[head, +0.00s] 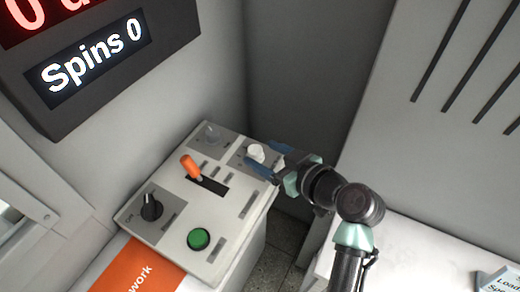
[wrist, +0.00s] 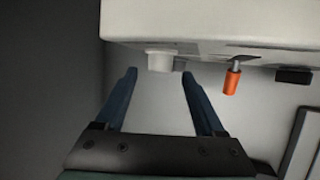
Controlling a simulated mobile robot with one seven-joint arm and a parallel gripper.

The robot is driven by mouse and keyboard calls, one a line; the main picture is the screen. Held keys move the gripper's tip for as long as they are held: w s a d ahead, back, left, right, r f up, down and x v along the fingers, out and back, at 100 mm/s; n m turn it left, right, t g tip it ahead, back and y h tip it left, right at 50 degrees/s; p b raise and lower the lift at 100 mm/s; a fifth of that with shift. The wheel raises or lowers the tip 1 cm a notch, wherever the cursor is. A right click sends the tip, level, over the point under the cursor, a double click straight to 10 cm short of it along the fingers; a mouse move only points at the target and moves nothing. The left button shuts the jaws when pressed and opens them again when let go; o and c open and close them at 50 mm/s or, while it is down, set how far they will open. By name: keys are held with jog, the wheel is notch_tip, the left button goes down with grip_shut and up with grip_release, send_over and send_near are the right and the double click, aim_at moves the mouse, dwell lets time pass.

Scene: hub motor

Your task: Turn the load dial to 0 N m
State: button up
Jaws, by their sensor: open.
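A white knob (head: 256,152) stands at the far right corner of the grey control panel (head: 175,225). Its label is too small to read, so I cannot confirm that it is the load dial. My gripper (head: 267,160) is open beside this knob, with its fingers on either side in the head view. In the wrist view the white knob (wrist: 160,61) lies between and just beyond the open fingertips (wrist: 158,74). I see no clear contact. The knob's pointer and setting cannot be made out.
An orange lever (head: 190,167), a black knob (head: 151,206), a green button (head: 199,239) and a clear-looking knob (head: 211,133) share the panel. The lever shows right of my fingers in the wrist view (wrist: 231,80). A display (head: 95,57) reads "Spins 0".

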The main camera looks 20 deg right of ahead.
jog(key=v, duration=1)
jog(key=shift+s+d+p, duration=0.15)
jog(key=shift+s+p, duration=0.2)
jog(key=shift+p, duration=0.1)
